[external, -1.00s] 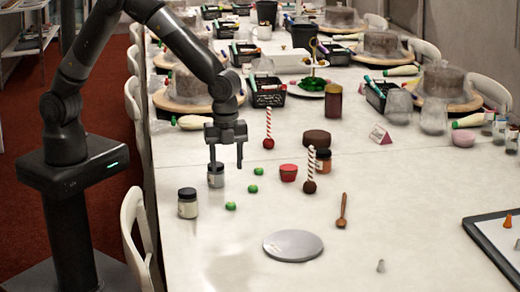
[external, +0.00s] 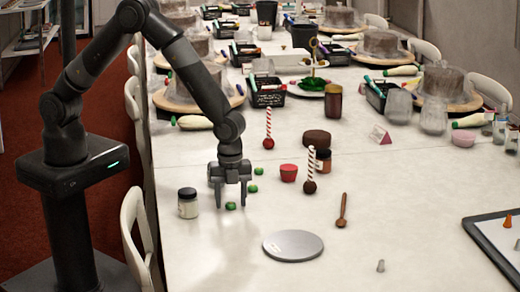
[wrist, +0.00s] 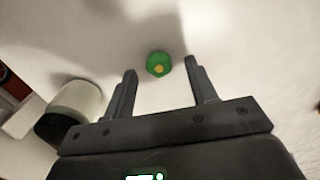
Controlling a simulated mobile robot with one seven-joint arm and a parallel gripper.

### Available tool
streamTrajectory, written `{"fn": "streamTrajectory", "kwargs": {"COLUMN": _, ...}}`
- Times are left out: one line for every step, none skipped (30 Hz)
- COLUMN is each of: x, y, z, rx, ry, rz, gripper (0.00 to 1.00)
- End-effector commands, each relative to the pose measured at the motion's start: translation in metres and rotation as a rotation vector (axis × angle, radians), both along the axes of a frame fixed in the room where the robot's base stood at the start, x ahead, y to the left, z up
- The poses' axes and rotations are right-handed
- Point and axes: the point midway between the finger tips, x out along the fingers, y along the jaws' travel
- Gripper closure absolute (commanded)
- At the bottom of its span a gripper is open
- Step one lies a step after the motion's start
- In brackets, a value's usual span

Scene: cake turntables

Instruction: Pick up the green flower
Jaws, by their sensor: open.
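A small green flower (external: 231,206) lies on the white table, low between the fingers of my gripper (external: 230,204) in the external view. In the wrist view the green flower (wrist: 158,64) shows a yellow centre and sits between and just beyond the fingertips (wrist: 160,68), with clear space on both sides. My gripper is open and empty, pointing down close to the table. Two more green pieces, one nearer (external: 252,188) and one farther (external: 258,171), lie behind and to the right.
A white jar with a dark lid (external: 188,203) stands just left of my gripper; a jar also shows in the wrist view (wrist: 75,110). The table front is mostly clear.

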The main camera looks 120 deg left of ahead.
Motion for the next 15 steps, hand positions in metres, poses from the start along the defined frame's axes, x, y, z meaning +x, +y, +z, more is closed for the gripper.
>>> {"fn": "streamTrajectory", "kwargs": {"x": -0.0001, "y": 0.0001, "z": -0.0041, "rx": 0.000, "ry": 0.000, "rz": 0.000, "gripper": 0.48}}
{"fn": "streamTrajectory", "kwargs": {"x": 0.0001, "y": 0.0001, "z": -0.0051, "rx": 0.001, "ry": -0.001, "rz": 0.000, "gripper": 0.48}}
{"fn": "streamTrajectory", "kwargs": {"x": 0.0001, "y": 0.0003, "z": -0.0054, "rx": 0.001, "ry": -0.001, "rz": 0.000, "gripper": 0.48}}
{"fn": "streamTrajectory", "kwargs": {"x": 0.0002, "y": 0.0003, "z": -0.0052, "rx": 0.001, "ry": -0.001, "rz": 0.000, "gripper": 0.48}}
{"fn": "streamTrajectory", "kwargs": {"x": 0.0002, "y": 0.0003, "z": -0.0050, "rx": 0.001, "ry": -0.002, "rz": 0.000, "gripper": 0.48}}
{"fn": "streamTrajectory", "kwargs": {"x": 0.0002, "y": 0.0003, "z": -0.0049, "rx": 0.001, "ry": -0.001, "rz": 0.000, "gripper": 0.48}}
{"fn": "streamTrajectory", "kwargs": {"x": 0.0002, "y": 0.0003, "z": -0.0048, "rx": 0.001, "ry": -0.001, "rz": 0.000, "gripper": 0.48}}
{"fn": "streamTrajectory", "kwargs": {"x": 0.0001, "y": 0.0004, "z": -0.0048, "rx": 0.001, "ry": -0.001, "rz": 0.000, "gripper": 0.49}}
{"fn": "streamTrajectory", "kwargs": {"x": 0.0001, "y": 0.0004, "z": -0.0047, "rx": 0.001, "ry": -0.001, "rz": 0.000, "gripper": 0.53}}
{"fn": "streamTrajectory", "kwargs": {"x": 0.0001, "y": 0.0004, "z": -0.0047, "rx": 0.001, "ry": -0.001, "rz": 0.000, "gripper": 0.55}}
{"fn": "streamTrajectory", "kwargs": {"x": 0.0001, "y": 0.0004, "z": -0.0047, "rx": 0.001, "ry": -0.001, "rz": 0.000, "gripper": 0.58}}
{"fn": "streamTrajectory", "kwargs": {"x": 0.0001, "y": 0.0004, "z": -0.0046, "rx": 0.001, "ry": -0.001, "rz": 0.000, "gripper": 0.61}}
{"fn": "streamTrajectory", "kwargs": {"x": 0.0001, "y": 0.0004, "z": -0.0046, "rx": 0.001, "ry": -0.001, "rz": 0.000, "gripper": 0.63}}
{"fn": "streamTrajectory", "kwargs": {"x": 0.0001, "y": 0.0004, "z": -0.0046, "rx": 0.001, "ry": -0.001, "rz": 0.000, "gripper": 0.66}}
{"fn": "streamTrajectory", "kwargs": {"x": 0.0001, "y": 0.0004, "z": -0.0045, "rx": 0.001, "ry": -0.001, "rz": 0.000, "gripper": 0.69}}
